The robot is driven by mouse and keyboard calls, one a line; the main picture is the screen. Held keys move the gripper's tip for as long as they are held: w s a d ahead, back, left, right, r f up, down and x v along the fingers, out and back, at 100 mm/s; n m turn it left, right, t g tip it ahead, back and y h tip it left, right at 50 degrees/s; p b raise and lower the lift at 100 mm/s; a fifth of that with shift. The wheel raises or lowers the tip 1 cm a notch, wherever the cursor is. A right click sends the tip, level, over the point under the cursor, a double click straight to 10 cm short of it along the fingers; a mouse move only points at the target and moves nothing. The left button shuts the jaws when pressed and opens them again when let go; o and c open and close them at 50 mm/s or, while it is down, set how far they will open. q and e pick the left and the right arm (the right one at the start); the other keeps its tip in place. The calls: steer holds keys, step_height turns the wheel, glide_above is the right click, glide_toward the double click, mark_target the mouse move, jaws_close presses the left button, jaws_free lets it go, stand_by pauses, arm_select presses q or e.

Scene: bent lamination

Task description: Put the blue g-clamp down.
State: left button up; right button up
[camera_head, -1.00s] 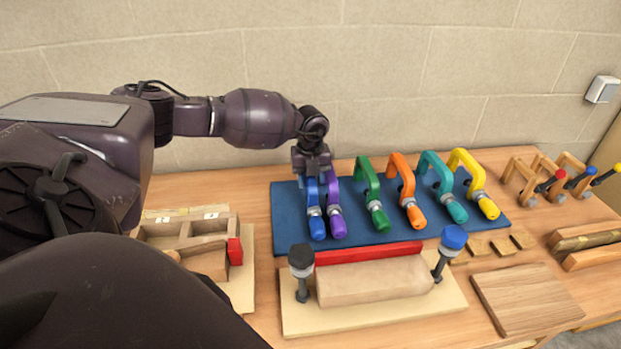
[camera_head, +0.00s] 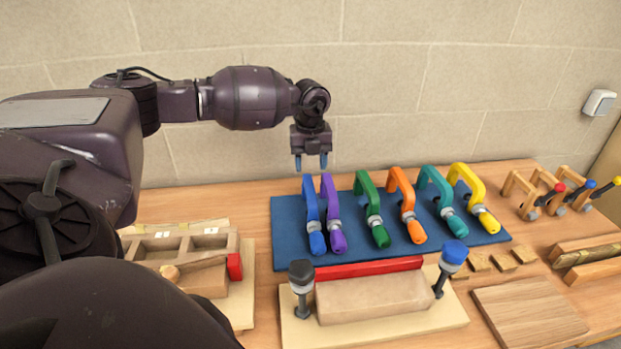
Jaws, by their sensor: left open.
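The blue g-clamp (camera_head: 311,212) lies at the left end of the dark blue mat (camera_head: 290,247), close beside the purple g-clamp (camera_head: 329,205). Its handle end points toward me. My left gripper (camera_head: 311,164) is open and empty, just above the far ends of the blue and purple clamps, with a gap between its fingertips and them. My right gripper does not show in this view.
Green (camera_head: 370,205), orange (camera_head: 404,201), teal (camera_head: 434,196) and yellow (camera_head: 471,194) clamps lie along the mat to the right. In front stands a bending form (camera_head: 372,298) with two upright clamps. A compartment box (camera_head: 190,245) is at left; the wall is behind.

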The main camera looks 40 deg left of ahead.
arm_select(q)
steer(key=shift+r, duration=1.2)
